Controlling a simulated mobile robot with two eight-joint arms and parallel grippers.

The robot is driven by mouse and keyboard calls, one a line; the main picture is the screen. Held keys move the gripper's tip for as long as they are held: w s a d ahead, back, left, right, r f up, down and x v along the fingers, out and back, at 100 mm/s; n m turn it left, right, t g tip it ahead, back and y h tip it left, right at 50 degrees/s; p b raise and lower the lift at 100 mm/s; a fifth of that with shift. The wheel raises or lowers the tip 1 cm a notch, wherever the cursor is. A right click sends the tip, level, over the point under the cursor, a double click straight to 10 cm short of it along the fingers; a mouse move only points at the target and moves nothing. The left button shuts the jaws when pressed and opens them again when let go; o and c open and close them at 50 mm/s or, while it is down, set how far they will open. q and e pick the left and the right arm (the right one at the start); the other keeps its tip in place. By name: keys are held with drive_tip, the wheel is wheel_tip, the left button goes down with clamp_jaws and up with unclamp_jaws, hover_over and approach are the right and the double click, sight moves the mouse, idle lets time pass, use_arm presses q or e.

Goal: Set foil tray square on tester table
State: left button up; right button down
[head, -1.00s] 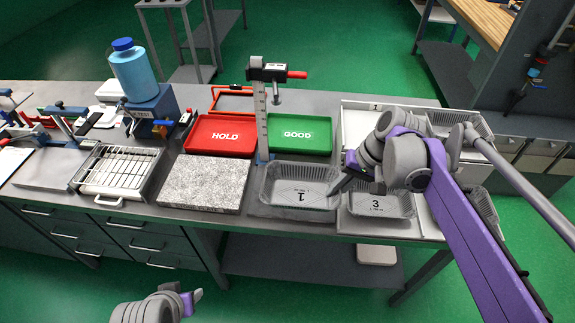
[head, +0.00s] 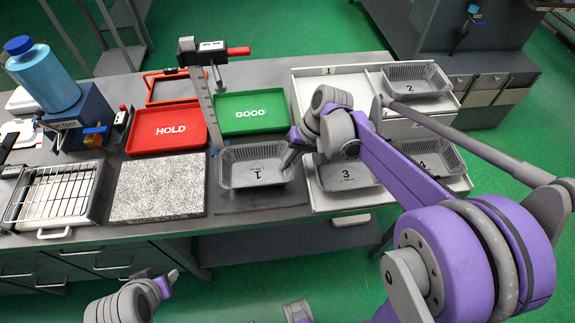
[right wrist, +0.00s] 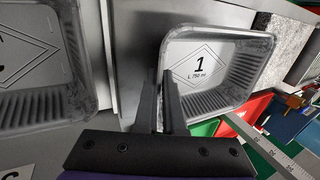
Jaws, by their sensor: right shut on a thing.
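Foil tray 1 (head: 257,178) is a grey ribbed tray over the dark flat tester table (head: 262,202), beside the upright gauge column. My right gripper (head: 290,160) is shut on the tray's right rim. In the right wrist view the fingers (right wrist: 163,92) straddle the near wall of foil tray 1 (right wrist: 240,92). The tray looks nearly level and roughly in line with the plate. I cannot tell whether its base touches the plate. Bare plate shows in front of it. My left gripper (head: 170,282) is low at the front, away from the bench, its jaws unclear.
A gauge column (head: 204,100) stands behind the tray's left corner. A granite slab (head: 160,190) lies left. Red HOLD (head: 168,148) and green GOOD (head: 252,128) trays are behind. Foil trays 2 (head: 418,92), 3 (head: 345,187) and 4 (head: 440,172) stand in white compartments on the right.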

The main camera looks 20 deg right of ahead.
drive_tip(key=shift+f, duration=0.7)
drive_tip(key=shift+f, duration=0.2)
drive_tip(key=c, duration=1)
unclamp_jaws()
drive_tip(key=shift+r, duration=0.1)
